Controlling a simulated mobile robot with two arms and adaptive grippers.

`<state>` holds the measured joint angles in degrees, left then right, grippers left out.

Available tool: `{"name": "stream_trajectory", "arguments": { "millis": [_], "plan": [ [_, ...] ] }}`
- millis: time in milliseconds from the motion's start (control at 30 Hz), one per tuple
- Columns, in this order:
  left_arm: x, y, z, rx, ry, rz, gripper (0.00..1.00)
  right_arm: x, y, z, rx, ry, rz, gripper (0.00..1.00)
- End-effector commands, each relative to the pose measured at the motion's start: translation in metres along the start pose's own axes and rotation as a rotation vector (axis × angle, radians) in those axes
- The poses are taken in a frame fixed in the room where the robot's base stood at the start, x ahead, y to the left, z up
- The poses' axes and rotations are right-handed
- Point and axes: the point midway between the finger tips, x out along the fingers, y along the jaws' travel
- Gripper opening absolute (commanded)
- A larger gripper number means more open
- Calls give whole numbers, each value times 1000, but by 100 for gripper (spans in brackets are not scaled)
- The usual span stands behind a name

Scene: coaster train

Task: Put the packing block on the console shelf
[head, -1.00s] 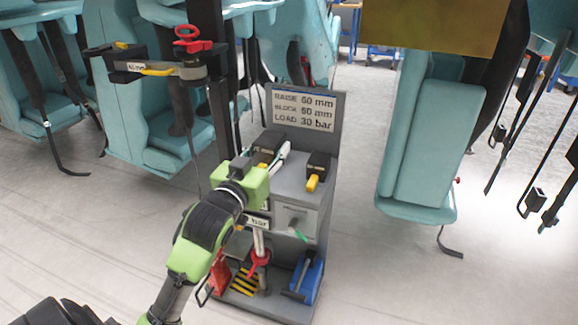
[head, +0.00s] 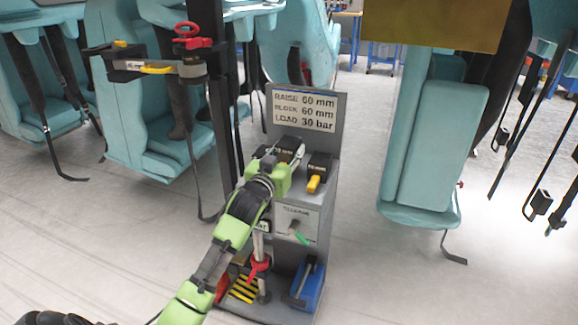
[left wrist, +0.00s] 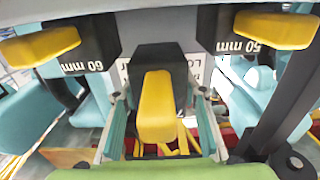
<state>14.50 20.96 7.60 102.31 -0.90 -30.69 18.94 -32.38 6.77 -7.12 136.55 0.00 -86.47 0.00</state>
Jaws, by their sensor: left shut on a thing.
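The grey console (head: 328,215) stands mid-view in the head view, under a sign (head: 307,112) reading raise 60 mm, block 60 mm, load 30 bar. My left gripper (head: 285,165) is over the left part of its upper shelf. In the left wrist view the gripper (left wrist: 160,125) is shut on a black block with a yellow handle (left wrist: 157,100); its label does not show. Blocks marked 60 mm (left wrist: 92,60) and 50 mm (left wrist: 232,38) stand on either side. In the head view a black block with a yellow tab (head: 319,170) stands on the shelf's right. Whether the held block touches the shelf is unclear.
The console's lower shelf holds a blue tool (head: 308,285) and a red jack-like stand (head: 258,268). A dark post with a clamp arm (head: 150,68) rises left of the console. Teal seats (head: 435,150) hang on both sides. The floor right of the console is clear.

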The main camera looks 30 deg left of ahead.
Motion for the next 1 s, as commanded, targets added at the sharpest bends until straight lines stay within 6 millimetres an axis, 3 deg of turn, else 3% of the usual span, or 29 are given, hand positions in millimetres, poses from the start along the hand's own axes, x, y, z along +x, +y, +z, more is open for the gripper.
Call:
{"name": "stream_trajectory", "arguments": {
  "millis": [267, 500, 833, 867, 900, 1000],
  "plan": [
    [8, 0, 6, 1, 10, 0, 0, -13, 1, 0, 1, 6, 1, 26],
    [9, 0, 37, 0, 10, 1, 0, -13, 1, 4, 1, 10, 2, 26],
    [9, 0, 38, 0, 10, 1, 0, -14, 1, 3, 1, 10, 2, 26],
    [9, 0, 43, 0, 1, 0, 41, -14, 1, 3, 1, 10, 2, 26],
    [9, 0, 43, 1, 1, 0, 45, -14, 1, 3, 1, 10, 2, 26],
    [9, 0, 42, 1, 1, 0, 45, -14, 1, 3, 1, 10, 2, 26]
  ]
}}
